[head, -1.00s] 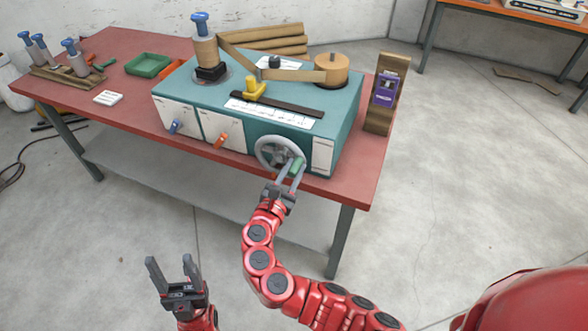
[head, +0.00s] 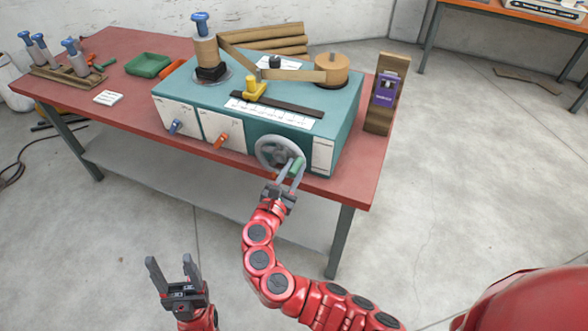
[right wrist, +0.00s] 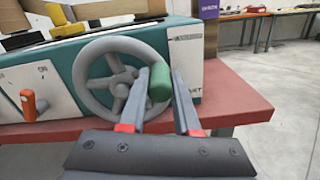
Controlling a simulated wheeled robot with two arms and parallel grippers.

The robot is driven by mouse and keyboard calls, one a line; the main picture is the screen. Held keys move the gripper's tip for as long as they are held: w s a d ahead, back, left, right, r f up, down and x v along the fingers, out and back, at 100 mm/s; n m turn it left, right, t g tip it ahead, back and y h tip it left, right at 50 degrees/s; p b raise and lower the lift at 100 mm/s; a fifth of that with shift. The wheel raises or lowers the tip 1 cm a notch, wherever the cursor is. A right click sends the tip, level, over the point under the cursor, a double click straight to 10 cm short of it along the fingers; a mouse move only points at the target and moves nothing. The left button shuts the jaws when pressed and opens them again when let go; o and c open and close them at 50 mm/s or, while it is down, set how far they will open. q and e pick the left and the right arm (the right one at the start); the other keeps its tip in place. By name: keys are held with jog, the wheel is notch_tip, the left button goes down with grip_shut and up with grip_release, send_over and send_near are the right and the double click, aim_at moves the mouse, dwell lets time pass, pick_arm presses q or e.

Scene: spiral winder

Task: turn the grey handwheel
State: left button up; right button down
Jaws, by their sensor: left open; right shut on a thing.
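The grey handwheel (head: 273,151) is on the front face of the teal winder, near its right end. It also shows in the right wrist view (right wrist: 89,91), with spokes and a green knob (right wrist: 159,83) at the right of its rim. My right gripper (head: 295,167) is shut on the green knob, one finger on each side of it in the right wrist view (right wrist: 160,85). The fingers partly hide the knob in the head view. My left gripper (head: 172,264) is open and empty, low in front of the table and away from the winder.
The teal winder (head: 340,110) stands on a red table (head: 120,60). Its front has a blue lever (head: 175,127) and an orange lever (head: 221,141). A wooden post with a purple box (head: 386,90) stands at the right.

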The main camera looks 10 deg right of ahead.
aim_at(279, 143)
jog(key=shift+r+p, duration=0.25)
jog(key=shift+p, duration=0.2)
jog(key=a+r+n+p, duration=0.1)
jog(key=n+p, duration=0.2)
jog(key=p, duration=0.1)
jog(key=w+a+r+n+p, duration=0.1)
jog(key=n+p, duration=0.2)
jog(key=p, duration=0.2)
jog(key=a+r+n+p, duration=0.1)
jog(key=r+n+p, duration=0.1)
jog(key=p, duration=0.3)
jog(key=shift+w+n, duration=0.4)
jog(key=shift+w+a+f+n+p, duration=0.1)
jog(key=shift+w+a+n+p, duration=0.25)
jog(key=shift+n+p, duration=0.35)
jog(key=shift+w+a+n, duration=0.3)
jog(key=shift+a+n, duration=0.3)
jog(key=shift+n, duration=0.6)
